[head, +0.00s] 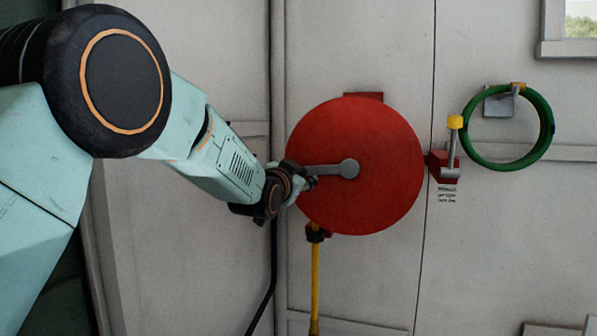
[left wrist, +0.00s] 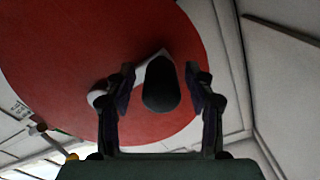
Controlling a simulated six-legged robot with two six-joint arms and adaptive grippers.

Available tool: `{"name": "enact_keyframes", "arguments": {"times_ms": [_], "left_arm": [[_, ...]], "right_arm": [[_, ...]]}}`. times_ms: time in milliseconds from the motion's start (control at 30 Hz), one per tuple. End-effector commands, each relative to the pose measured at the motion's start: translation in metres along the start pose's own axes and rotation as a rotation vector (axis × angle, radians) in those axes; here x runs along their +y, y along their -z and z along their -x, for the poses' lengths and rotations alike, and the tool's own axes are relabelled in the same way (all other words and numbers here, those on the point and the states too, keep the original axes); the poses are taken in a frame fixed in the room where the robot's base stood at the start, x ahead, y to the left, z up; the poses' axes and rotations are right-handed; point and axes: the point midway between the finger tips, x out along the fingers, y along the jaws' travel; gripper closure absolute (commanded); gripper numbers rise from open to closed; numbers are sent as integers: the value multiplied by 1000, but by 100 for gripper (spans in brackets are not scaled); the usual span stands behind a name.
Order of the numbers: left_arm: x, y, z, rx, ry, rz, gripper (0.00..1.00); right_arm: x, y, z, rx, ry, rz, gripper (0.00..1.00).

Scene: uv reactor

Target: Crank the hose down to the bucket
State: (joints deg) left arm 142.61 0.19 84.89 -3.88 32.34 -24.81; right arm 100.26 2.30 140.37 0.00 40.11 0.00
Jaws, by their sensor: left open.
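The hose reel is a big red disc (head: 385,185) on the wall in the middle of the head view. A grey crank arm (head: 325,170) runs from its hub to the left. A yellow hose (head: 315,285) hangs straight down below the reel, with a dark fitting at its top. My left gripper (head: 311,182) is at the outer end of the crank, over the reel's left edge. In the left wrist view the dark crank knob (left wrist: 161,86) lies between the two open fingers (left wrist: 160,95), with gaps on both sides. The bucket and my right gripper are not in view.
A green ring-shaped hose (head: 540,145) hangs on a wall bracket to the right. A yellow-topped lever (head: 453,140) on a red box is between it and the reel. A black cable (head: 273,270) runs down the wall left of the yellow hose.

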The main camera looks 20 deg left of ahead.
Motion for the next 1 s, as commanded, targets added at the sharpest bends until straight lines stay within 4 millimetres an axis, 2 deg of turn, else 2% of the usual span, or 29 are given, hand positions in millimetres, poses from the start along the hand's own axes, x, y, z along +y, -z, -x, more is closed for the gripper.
{"name": "enact_keyframes", "arguments": {"times_ms": [300, 900, 1000], "left_arm": [[0, -1, -2, -1, 0, 1, 47], [0, 0, -2, 0, 0, 0, 98], [0, -1, -2, 0, 0, 0, 100]], "right_arm": [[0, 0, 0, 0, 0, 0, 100], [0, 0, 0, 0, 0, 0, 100], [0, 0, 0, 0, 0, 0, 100]]}}
